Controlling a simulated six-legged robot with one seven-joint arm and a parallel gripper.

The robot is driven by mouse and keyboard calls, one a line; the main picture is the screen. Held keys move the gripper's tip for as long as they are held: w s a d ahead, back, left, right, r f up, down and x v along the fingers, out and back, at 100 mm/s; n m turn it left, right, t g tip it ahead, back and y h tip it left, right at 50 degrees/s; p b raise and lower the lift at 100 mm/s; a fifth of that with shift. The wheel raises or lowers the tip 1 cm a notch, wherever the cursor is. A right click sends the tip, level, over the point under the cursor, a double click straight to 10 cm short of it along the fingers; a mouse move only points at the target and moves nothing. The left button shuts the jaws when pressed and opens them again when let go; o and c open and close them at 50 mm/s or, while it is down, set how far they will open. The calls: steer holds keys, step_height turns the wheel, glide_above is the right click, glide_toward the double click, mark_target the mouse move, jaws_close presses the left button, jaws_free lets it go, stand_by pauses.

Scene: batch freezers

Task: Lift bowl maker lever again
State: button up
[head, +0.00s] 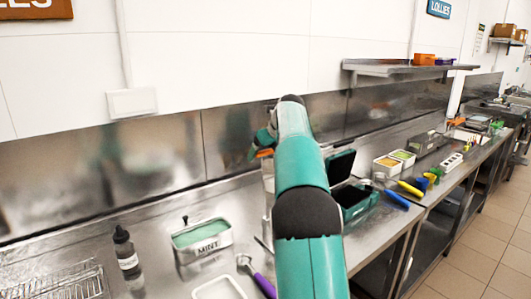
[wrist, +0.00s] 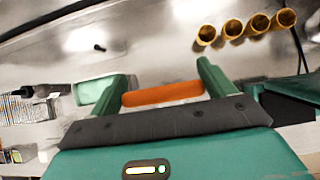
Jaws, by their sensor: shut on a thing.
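The orange lever handle (wrist: 163,93) lies across between my gripper's two green fingers in the wrist view. My gripper (wrist: 163,80) is shut on it. In the head view a small orange part of the handle (head: 265,153) shows beside my gripper (head: 258,148), near the back wall. My arm hides most of the bowl maker there; only a pale metal part shows just below the handle. I cannot tell the lever's exact angle.
A tub labelled mint (head: 203,243), a dark squeeze bottle (head: 126,257) and a wire rack (head: 62,285) stand on the left counter. A dark green box (head: 354,198) with a raised lid is right of my arm. Several golden tubes (wrist: 233,27) show in the wrist view.

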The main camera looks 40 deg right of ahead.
steer(key=o, duration=1.3)
steer(key=shift+w+f, duration=0.1)
steer(key=shift+f, duration=0.15)
steer(key=shift+r, duration=0.15)
steer(key=shift+r, duration=0.1)
steer(key=v, duration=1.3)
steer(key=shift+s+r, duration=0.2)
steer(key=shift+s, duration=0.1)
